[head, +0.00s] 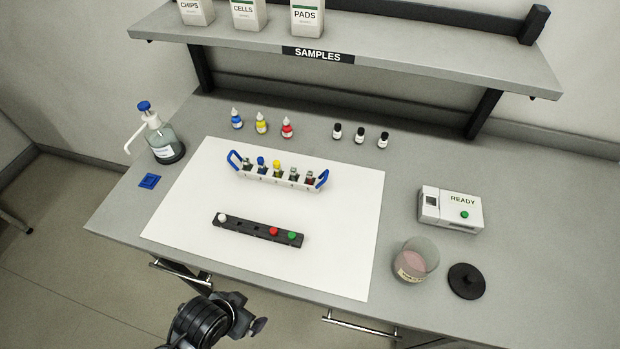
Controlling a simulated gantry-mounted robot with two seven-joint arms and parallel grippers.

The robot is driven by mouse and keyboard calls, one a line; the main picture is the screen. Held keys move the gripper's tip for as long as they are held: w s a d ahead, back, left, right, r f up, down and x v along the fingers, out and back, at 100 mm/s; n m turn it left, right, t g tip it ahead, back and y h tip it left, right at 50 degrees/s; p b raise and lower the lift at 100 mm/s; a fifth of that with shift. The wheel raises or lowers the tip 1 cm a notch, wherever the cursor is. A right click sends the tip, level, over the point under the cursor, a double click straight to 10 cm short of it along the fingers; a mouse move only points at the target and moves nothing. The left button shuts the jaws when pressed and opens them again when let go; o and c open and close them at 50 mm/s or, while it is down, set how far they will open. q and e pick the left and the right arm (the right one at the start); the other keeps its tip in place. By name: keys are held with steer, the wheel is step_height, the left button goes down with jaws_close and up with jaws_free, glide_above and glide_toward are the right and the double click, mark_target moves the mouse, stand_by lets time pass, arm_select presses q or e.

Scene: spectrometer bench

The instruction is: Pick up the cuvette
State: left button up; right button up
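A white rack (262,183) with blue end handles stands on the white mat (185,215) and holds a row of small clear vessels, which look like cuvettes. One has a blue top (261,161) and one a yellow top (277,166); the contents are too small to make out clearly. A black strip (256,231) in front of the rack holds a white, a red and a green cap, with empty slots between. My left gripper (257,326) is at the bottom edge, off the bench front and well away from the rack; its fingers are unclear. My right gripper is not visible.
Dropper bottles (261,124) and black-capped vials (361,135) stand behind the mat. A pump bottle (163,140) and blue square (149,181) are left. The READY instrument (451,209), a glass beaker (415,262) and black lid (467,281) are right. A shelf (400,54) overhangs the back.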

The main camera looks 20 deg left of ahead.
arm_select(q)
steer(key=c, duration=1.4)
steer(key=shift+c, duration=0.2)
steer(key=shift+r, duration=0.1)
